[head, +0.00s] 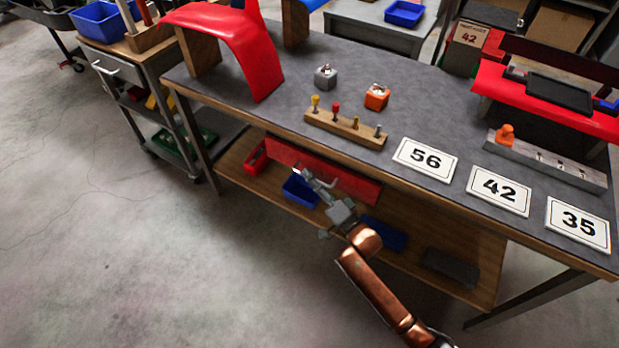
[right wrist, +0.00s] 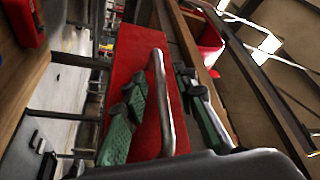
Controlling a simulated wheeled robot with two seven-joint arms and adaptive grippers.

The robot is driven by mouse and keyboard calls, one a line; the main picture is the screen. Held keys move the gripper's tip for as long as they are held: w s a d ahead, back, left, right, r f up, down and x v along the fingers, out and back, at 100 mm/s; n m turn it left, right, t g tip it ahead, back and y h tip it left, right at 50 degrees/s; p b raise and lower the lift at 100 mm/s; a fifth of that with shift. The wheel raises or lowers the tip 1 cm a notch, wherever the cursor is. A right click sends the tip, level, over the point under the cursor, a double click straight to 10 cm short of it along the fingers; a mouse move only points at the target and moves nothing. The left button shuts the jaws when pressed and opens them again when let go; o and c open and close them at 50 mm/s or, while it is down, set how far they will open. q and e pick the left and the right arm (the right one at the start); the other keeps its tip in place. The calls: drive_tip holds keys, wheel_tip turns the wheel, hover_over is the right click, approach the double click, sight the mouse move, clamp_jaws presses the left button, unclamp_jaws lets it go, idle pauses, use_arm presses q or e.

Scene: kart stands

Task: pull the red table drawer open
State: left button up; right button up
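The red drawer (head: 350,185) hangs under the front edge of the grey-topped table (head: 330,60); its front looks flush with the edge, shut as far as I can see. In the right wrist view the red drawer front (right wrist: 135,50) carries a metal bar handle (right wrist: 160,85). My left gripper is not in view.
A wooden lower shelf (head: 455,245) holds blue bins (head: 300,190) and a red bin (head: 255,158). On the tabletop are a peg block (head: 345,128), number cards (head: 425,160) and a red curved panel (head: 235,45). The floor in front is clear.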

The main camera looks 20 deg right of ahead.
drive_tip(key=shift+c, duration=0.2)
clamp_jaws()
idle(0.6)
